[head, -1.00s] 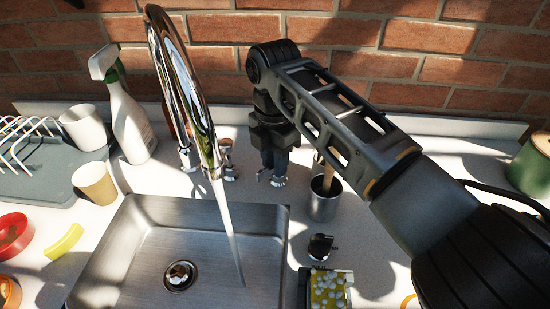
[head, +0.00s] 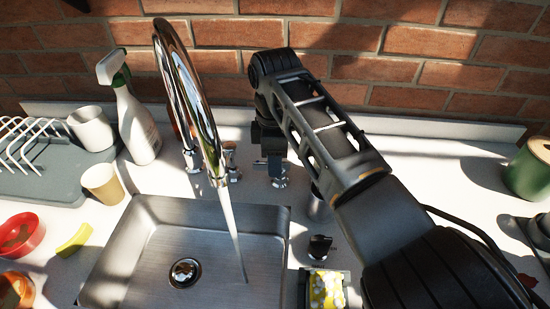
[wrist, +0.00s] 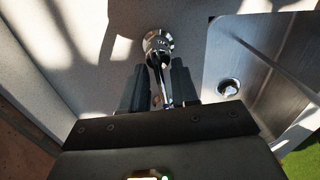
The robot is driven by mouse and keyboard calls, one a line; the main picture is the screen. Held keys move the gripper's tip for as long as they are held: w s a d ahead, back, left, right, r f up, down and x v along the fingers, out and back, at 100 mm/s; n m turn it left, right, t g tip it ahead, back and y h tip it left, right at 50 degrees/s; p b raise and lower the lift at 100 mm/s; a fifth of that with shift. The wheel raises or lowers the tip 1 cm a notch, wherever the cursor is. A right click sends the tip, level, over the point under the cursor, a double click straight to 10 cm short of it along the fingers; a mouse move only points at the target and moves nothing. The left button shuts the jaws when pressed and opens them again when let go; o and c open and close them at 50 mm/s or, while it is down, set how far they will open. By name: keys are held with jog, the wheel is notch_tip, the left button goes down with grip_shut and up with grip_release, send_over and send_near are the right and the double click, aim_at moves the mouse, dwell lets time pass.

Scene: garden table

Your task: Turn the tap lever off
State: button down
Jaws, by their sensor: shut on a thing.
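The chrome tap (head: 190,95) arches over the steel sink, and a stream of water (head: 233,230) runs from its spout into the basin. The tap lever stands on a round chrome base (head: 279,177) right of the spout, behind the sink's rear right corner. My gripper (head: 272,168) points down at it. In the wrist view, the thin chrome lever (wrist: 160,72) lies between the two dark fingers of my gripper (wrist: 160,85), and they are shut on it. The fingers and hand hide part of the lever in the head view.
The steel sink (head: 140,215) lies in front. A sponge holder (head: 325,287) and a black knob-like item (head: 320,246) stand right of it. A metal cup (head: 318,209) is partly behind my arm. A spray bottle (head: 138,125) and tan cup (head: 102,184) stand left.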

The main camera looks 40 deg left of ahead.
jog(key=shift+w+r+m, duration=0.1)
jog(key=shift+m, duration=0.2)
jog(key=c, duration=1.2)
grip_release()
jog(key=shift+r, duration=0.1)
notch_tip(320, 180, up, 8)
jog(key=shift+f+b, duration=0.2)
jog(key=shift+b, duration=0.45)
